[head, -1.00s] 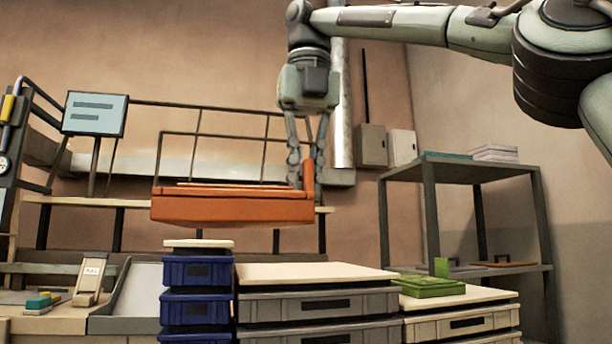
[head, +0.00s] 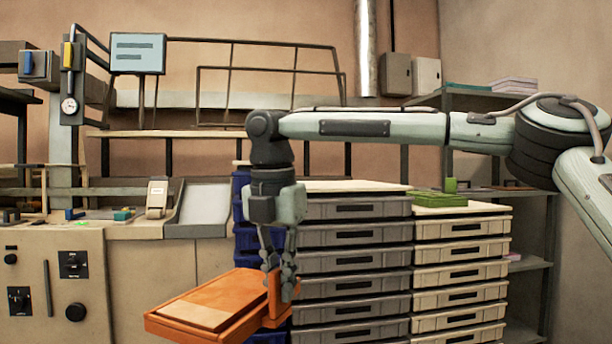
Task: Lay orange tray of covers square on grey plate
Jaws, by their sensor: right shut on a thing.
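The orange tray (head: 240,325) is low in the middle of the head view, with flat tan covers (head: 207,312) lying in it. My right gripper (head: 280,283) is shut on the tray's raised right end and holds it in the air, in front of the stacked crates. The tray is turned at an angle to the view. My left gripper is not in view.
Tall stacks of blue crates (head: 243,240), grey crates (head: 355,235) and cream crates (head: 462,251) stand close behind the tray. A green tray (head: 440,198) tops the cream stack. A machine bench (head: 130,262) with a sloped chute (head: 200,208) stands at left.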

